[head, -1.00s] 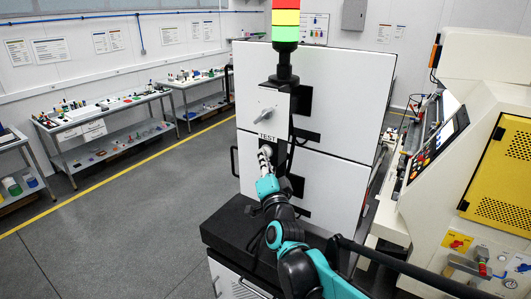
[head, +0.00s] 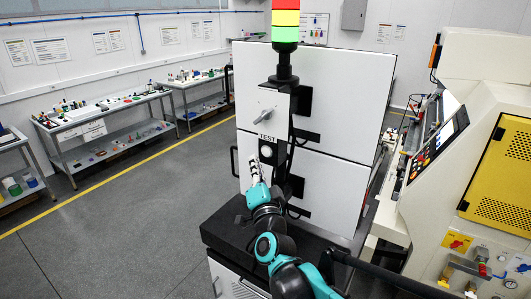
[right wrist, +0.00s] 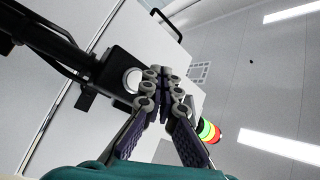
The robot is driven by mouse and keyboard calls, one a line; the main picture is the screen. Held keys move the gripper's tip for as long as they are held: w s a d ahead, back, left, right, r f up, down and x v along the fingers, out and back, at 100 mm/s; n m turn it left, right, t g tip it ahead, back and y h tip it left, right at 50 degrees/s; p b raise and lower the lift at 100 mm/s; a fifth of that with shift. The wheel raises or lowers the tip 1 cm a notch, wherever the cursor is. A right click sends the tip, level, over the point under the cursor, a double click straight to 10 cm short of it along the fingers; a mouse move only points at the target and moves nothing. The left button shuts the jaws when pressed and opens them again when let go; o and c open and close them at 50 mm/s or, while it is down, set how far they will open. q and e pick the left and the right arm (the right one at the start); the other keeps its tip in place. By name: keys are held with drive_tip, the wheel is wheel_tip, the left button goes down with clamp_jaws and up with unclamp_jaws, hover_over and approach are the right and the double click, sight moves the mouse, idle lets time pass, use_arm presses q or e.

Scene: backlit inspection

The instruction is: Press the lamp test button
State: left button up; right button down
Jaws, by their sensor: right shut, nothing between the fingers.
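The lamp test button is a round white button (head: 266,151) on a dark plate below the TEST label (head: 266,137), on the front of a narrow grey box. It also shows in the right wrist view (right wrist: 134,80), uncovered, on its black housing. My right gripper (head: 253,160) is shut and empty, its tips just left of and below the button in the head view. In the right wrist view the closed fingertips (right wrist: 162,72) are beside the button, apparently apart from it. The red, yellow and green stack lamp (head: 286,20) stands on top of the box. My left gripper is not in view.
A grey rotary knob (head: 267,112) sits above the label. White cabinets (head: 335,90) stand behind the box, and a black slab (head: 225,228) is below. A cream machine with a yellow panel (head: 502,165) is at the right. The floor at left is open.

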drive_tip(key=shift+s+a, duration=0.75)
drive_tip(key=shift+s, duration=0.3)
drive_tip(key=s+d+f+n+g+y+b, duration=0.1)
drive_tip(key=s+d+f+n+g+b, duration=0.15)
drive_tip(key=f+b, duration=0.5)
drive_tip(key=s+d+f+n+g+b, duration=0.2)
drive_tip(key=s+f+n+b, duration=0.15)
drive_tip(key=f, duration=0.75)
drive_tip(key=s+d+f+n+g+y+b, duration=0.15)
drive_tip(key=s+f+b, duration=0.35)
drive_tip(key=f, duration=0.5)
drive_tip(key=s+d+f+g+h+b, duration=0.1)
drive_tip(key=s+d+f+b, duration=0.3)
drive_tip(key=f, duration=0.4)
drive_tip(key=s+d+f+n+g+h+b, duration=0.1)
drive_tip(key=s+d+f+g+b, duration=0.3)
drive_tip(key=f, duration=0.5)
drive_tip(key=s+d+f+n+g+h+b, duration=0.1)
drive_tip(key=s+d+f+g+h+b, duration=0.1)
drive_tip(key=s+f, duration=0.5)
drive_tip(key=d+f+h+b, duration=0.1)
drive_tip(key=d+b, duration=0.1)
drive_tip(key=b, duration=0.1)
drive_tip(key=shift+d+f, duration=0.15)
drive_tip(key=shift+d, duration=0.1)
